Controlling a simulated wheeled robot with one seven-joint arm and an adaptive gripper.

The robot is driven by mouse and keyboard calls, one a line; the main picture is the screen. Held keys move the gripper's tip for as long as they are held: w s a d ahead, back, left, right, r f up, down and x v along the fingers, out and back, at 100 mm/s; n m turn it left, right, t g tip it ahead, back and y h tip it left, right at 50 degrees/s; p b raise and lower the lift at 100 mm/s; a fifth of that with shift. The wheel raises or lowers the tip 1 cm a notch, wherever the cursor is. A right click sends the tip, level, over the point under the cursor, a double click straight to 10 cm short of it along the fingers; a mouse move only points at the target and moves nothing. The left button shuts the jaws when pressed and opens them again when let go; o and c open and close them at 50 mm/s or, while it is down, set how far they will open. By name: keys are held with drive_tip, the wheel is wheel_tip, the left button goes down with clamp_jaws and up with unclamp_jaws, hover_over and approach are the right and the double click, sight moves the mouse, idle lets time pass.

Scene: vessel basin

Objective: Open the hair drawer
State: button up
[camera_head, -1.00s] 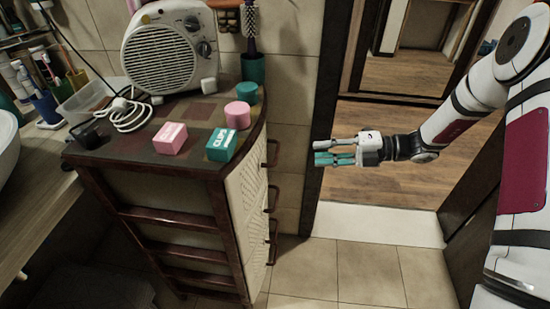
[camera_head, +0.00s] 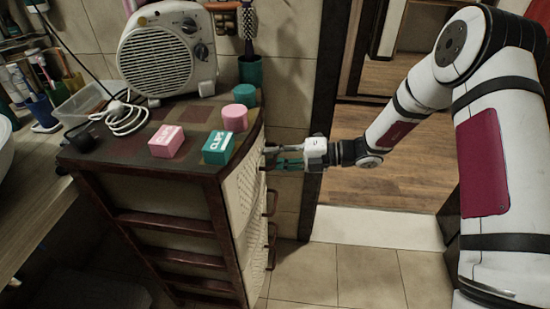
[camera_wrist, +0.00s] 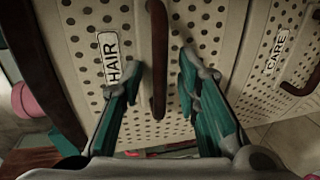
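The hair drawer is the top drawer of a dark-framed cabinet, with a pale perforated front (camera_head: 243,185) in the head view. In the wrist view its front carries a HAIR label (camera_wrist: 110,58) and a dark vertical handle (camera_wrist: 158,65). The drawer looks closed. My gripper (camera_head: 278,156) is at the top handle, reaching in from the right. In the wrist view my gripper (camera_wrist: 160,77) is open, with one teal finger on each side of the handle. I see gaps between the handle and both fingers; exact depth is hard to tell.
A drawer labelled CARE (camera_wrist: 275,52) is beside it in the wrist view. On the cabinet top stand a heater (camera_head: 168,55), a teal CLIPS box (camera_head: 218,147), a pink box (camera_head: 166,141) and a pink cylinder (camera_head: 235,117). The tiled floor (camera_head: 330,272) is clear.

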clamp_jaws()
drive_tip(key=f+v, duration=0.2)
drive_tip(key=v, duration=1)
drive_tip(key=d+f+v, duration=0.1)
drive_tip(key=f+v, duration=0.2)
drive_tip(key=v, duration=0.9)
drive_tip(key=shift+d+p, duration=0.3)
drive_tip(key=shift+d, duration=0.1)
unclamp_jaws()
